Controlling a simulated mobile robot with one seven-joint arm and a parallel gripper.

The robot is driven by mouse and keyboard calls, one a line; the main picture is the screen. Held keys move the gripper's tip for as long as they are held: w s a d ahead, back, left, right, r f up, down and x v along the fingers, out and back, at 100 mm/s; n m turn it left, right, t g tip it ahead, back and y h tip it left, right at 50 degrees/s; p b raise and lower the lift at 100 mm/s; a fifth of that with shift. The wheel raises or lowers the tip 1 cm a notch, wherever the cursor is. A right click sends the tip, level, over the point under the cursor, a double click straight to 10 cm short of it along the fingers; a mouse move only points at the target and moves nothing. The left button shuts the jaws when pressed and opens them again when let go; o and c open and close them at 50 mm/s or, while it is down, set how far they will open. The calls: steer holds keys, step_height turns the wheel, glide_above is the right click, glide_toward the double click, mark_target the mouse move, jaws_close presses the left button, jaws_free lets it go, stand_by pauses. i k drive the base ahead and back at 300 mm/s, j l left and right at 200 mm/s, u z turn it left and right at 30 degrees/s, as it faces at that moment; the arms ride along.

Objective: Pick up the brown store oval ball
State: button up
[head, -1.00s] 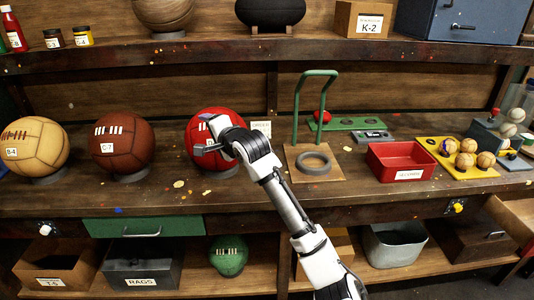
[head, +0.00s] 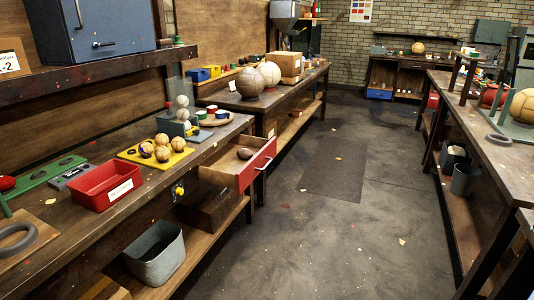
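A small dark brown ball (head: 245,153), oval in outline, shows at the open red-fronted drawer (head: 258,165) below the left workbench. It is the one brown oval ball I can make out; its label, if any, is too small to read. My gripper is not in view, so whether it holds anything is hidden.
A red tray (head: 106,185) and a yellow board (head: 157,153) with several tan balls stand on the left bench. A grey metal bin (head: 155,256) is on the shelf below. The aisle floor (head: 345,225) is clear between left and right benches (head: 487,150).

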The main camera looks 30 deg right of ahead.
mark_target(245, 154)
steer(key=i+j+z, duration=0.1)
steer(key=i+z, duration=0.2)
steer(key=z, duration=0.2)
steer(key=i+j+z, duration=0.2)
steer(key=z, duration=0.3)
steer(key=i+j+z, duration=0.1)
steer(key=i+j, duration=0.25)
steer(key=j, duration=0.15)
steer(key=i+j+z, duration=0.1)
steer(key=i+j, duration=0.2)
steer(key=j, duration=0.2)
